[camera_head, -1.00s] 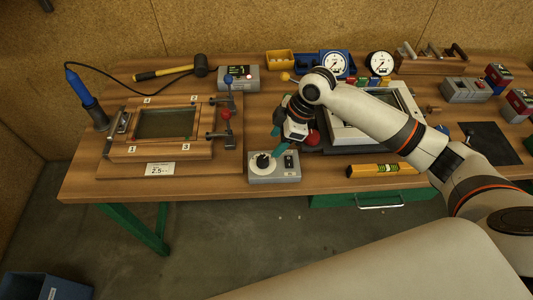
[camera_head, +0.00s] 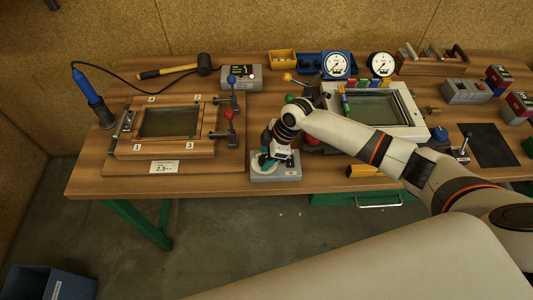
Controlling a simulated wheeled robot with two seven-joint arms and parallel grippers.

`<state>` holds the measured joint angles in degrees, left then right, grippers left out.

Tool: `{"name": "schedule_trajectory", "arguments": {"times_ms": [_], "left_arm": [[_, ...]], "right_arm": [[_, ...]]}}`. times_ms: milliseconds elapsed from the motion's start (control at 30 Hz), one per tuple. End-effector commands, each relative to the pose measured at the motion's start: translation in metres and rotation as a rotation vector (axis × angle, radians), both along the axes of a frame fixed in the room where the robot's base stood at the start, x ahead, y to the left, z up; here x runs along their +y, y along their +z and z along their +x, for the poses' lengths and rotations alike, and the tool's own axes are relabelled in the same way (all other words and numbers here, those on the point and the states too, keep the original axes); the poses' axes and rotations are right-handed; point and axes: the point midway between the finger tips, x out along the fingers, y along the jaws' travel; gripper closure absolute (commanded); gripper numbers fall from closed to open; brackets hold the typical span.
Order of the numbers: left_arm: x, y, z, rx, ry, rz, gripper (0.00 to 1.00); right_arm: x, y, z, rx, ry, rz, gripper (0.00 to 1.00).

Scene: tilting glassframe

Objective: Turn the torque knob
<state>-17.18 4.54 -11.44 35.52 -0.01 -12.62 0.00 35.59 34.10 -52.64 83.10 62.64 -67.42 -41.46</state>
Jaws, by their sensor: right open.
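The grey control box (camera_head: 287,174) stands at the front edge of the table, below my right gripper. Its dark knob on a pale dial, plain to see a second ago, is now mostly hidden behind the gripper. My right gripper (camera_head: 266,160) is open, with teal fingertips pointing down at the knob's place on the box. I cannot tell whether the fingers touch the knob. My left gripper is not in view.
A wooden glass frame (camera_head: 205,148) with clamps and a "2.5" card (camera_head: 164,167) lies to the left. A hammer (camera_head: 175,71) lies behind.

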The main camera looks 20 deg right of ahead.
Motion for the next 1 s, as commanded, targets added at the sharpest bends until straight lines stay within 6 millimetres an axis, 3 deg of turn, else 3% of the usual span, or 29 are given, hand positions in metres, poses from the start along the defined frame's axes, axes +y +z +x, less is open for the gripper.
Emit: {"name": "schedule_trajectory", "arguments": {"times_ms": [300, 567, 1000], "left_arm": [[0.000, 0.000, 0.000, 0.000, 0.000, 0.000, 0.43], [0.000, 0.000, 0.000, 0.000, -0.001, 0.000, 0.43], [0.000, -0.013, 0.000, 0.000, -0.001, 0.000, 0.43]], "right_arm": [[0.001, -0.002, 0.000, 0.000, 0.001, 0.000, 0.47], [0.001, -0.002, 0.000, 0.000, 0.000, 0.000, 0.90], [0.001, -0.004, 0.002, -0.002, 0.106, 0.001, 0.90]]}}
